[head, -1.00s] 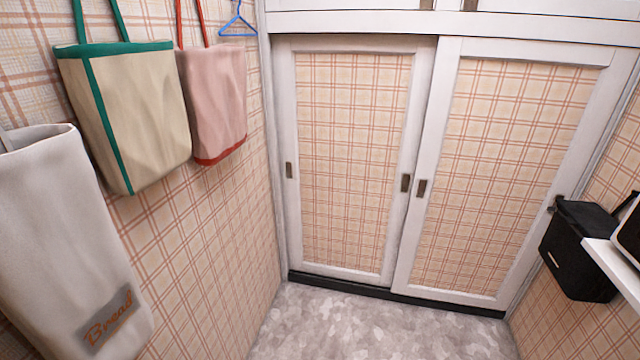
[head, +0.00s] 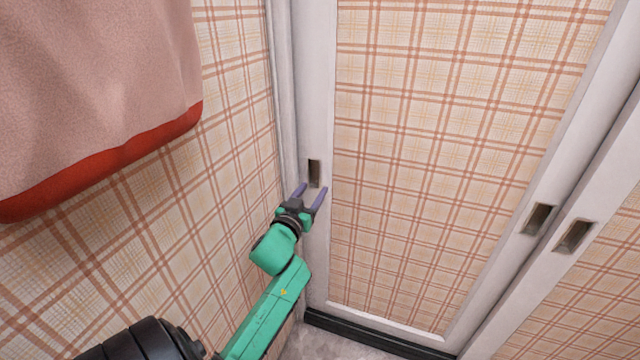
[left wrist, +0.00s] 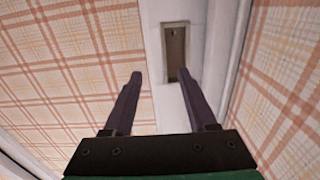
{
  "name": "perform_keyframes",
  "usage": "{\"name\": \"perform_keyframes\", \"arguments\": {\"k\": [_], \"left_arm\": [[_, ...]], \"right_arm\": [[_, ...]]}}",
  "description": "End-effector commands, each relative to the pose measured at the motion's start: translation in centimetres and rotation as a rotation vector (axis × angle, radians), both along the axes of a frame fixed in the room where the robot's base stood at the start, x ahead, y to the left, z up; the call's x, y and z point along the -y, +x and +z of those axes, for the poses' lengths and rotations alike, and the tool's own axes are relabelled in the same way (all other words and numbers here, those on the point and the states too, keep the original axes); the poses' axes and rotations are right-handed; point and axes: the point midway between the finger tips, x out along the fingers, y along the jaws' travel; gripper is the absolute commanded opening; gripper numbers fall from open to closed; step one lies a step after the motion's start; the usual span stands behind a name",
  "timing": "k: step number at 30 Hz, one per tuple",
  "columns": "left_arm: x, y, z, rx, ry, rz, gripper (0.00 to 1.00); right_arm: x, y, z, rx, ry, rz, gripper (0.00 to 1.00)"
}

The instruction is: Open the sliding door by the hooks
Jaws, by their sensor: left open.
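The left sliding door (head: 440,130) has a white frame and a plaid panel. A recessed bronze-coloured pull (head: 314,173) sits in its left stile; it also shows in the left wrist view (left wrist: 175,50), ahead of the fingertips and nearer the right finger. My left gripper (head: 313,189) is open and empty, just below that pull. I cannot tell whether a finger touches the door. A second pull (head: 538,218) is at the door's right edge. The adjoining right door (head: 590,285) has its own pull (head: 573,236) close beside it. My right gripper is not in view.
The plaid side wall (head: 230,150) is close on the left of my arm. A pink bag with a red bottom band (head: 95,90) hangs at the upper left. A dark bottom track (head: 370,336) runs under the door, above a strip of grey floor (head: 320,345).

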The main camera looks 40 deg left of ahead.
Motion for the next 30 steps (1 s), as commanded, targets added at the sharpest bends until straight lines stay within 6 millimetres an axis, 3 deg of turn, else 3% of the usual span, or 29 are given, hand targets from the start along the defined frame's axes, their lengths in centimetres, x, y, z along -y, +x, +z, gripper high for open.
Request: {"name": "perform_keyframes", "arguments": {"k": [3, 7, 17, 18, 22, 23, 30], "left_arm": [[-1.1, 3.0, 0.0, 0.002, 0.001, 0.0, 0.57], [-1.8, 5.3, -0.1, 0.0, 0.0, 0.0, 0.57], [-2.2, 6.3, -0.1, -0.001, -0.001, 0.0, 0.57], [-2.2, 6.3, -0.1, -0.001, -0.001, 0.0, 0.54], [-2.2, 6.3, -0.1, -0.001, -0.001, 0.0, 0.04], [-2.2, 6.3, -0.1, -0.001, -0.001, -0.001, 0.0], [-2.2, 6.3, -0.1, -0.001, -0.001, -0.001, 0.0]], "right_arm": [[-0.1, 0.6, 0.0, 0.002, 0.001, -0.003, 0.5], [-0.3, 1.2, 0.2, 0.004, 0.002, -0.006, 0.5], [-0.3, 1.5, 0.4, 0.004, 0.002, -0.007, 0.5], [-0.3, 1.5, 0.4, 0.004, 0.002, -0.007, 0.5], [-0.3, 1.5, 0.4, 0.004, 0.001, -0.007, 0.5], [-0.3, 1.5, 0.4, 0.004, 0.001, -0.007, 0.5], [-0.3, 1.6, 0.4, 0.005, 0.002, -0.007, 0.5]]}}
